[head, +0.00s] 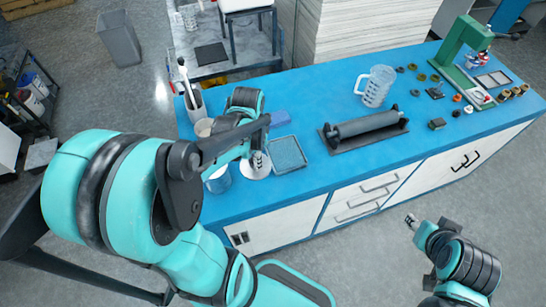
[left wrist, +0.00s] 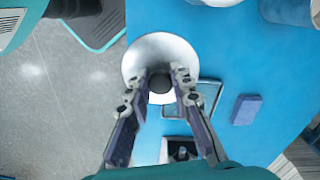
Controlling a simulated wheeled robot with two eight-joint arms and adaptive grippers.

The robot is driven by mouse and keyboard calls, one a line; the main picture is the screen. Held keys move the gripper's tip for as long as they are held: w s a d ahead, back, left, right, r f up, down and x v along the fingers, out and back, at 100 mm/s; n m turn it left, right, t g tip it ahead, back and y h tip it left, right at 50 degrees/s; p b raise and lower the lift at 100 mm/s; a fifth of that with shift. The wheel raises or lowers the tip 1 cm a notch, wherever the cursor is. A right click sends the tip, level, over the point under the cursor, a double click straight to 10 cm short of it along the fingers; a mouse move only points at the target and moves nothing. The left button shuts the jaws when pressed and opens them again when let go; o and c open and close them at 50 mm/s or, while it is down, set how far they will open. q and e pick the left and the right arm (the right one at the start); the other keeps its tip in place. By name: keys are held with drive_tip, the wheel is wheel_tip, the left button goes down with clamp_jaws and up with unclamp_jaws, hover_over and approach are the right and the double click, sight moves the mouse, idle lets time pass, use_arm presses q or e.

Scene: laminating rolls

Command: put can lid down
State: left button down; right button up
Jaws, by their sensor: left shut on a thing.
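The can lid (head: 254,170) is a white disc, beside the tray near the table's front edge in the head view. In the left wrist view the lid (left wrist: 140,60) is round with a dark knob in its middle. My left gripper (left wrist: 161,84) is shut on that knob. Whether the lid touches the table is hard to tell.
A shallow grey-blue tray (head: 288,155) lies right beside the lid, with a blue block (head: 281,118) behind it. A dark roller (head: 366,127) and a clear jug (head: 376,86) stand farther right. A tool holder (head: 196,106) is at the left end of the blue table (head: 330,190).

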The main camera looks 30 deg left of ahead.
use_arm(q)
drive_tip(key=shift+s+a+r, duration=0.15)
drive_tip(key=shift+s+a, duration=0.05)
drive_tip(key=shift+s, duration=0.1)
drive_tip(key=shift+w+d+f+b, duration=0.2)
drive_tip(key=shift+w+f+b, duration=0.5)
drive_tip(key=shift+w+f, duration=1.2)
drive_tip(key=shift+w+d+f+b, duration=0.25)
drive_tip(key=shift+w+f+b, duration=0.4)
drive_tip(key=shift+w+f, duration=1.15)
drive_tip(key=shift+w+d+f+b, duration=0.2)
drive_tip(key=shift+w+f+b, duration=0.5)
drive_tip(key=shift+w+f, duration=1.2)
drive_tip(key=shift+r, duration=0.15)
drive_tip(key=shift+f+b, duration=0.3)
drive_tip(key=c, duration=1.7)
unclamp_jaws()
drive_tip(key=o, duration=0.4)
drive_tip(key=shift+c, duration=0.2)
